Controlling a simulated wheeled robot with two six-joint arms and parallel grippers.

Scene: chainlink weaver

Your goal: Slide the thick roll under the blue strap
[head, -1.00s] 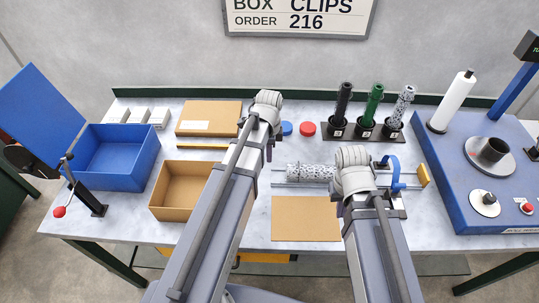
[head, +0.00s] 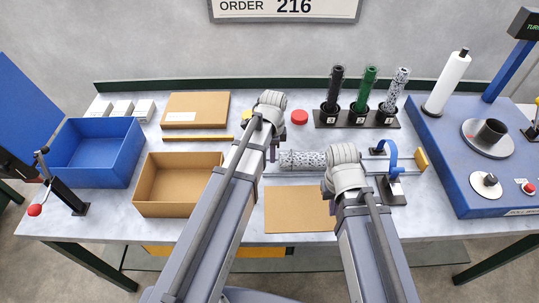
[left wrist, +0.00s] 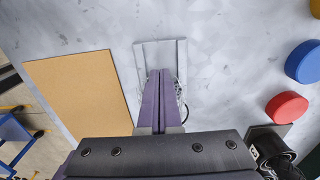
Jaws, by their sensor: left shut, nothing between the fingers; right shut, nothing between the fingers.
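The thick roll (head: 302,160), white with black speckles, lies on a pale rail in the middle of the table. The blue strap (head: 390,152) arches over the rail to its right, on a dark base. My left gripper (head: 273,154) is shut and empty at the roll's left end. In the left wrist view its purple fingers (left wrist: 161,98) are together, with a sliver of speckled roll (left wrist: 179,90) behind them; contact cannot be told.
An orange block (head: 421,159) stands at the rail's right end. A brown board (head: 295,212) lies in front. A rack (head: 355,122) with several upright rolls stands behind. An open cardboard box (head: 179,207) and blue box (head: 93,178) stand left, a blue machine (head: 455,165) right.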

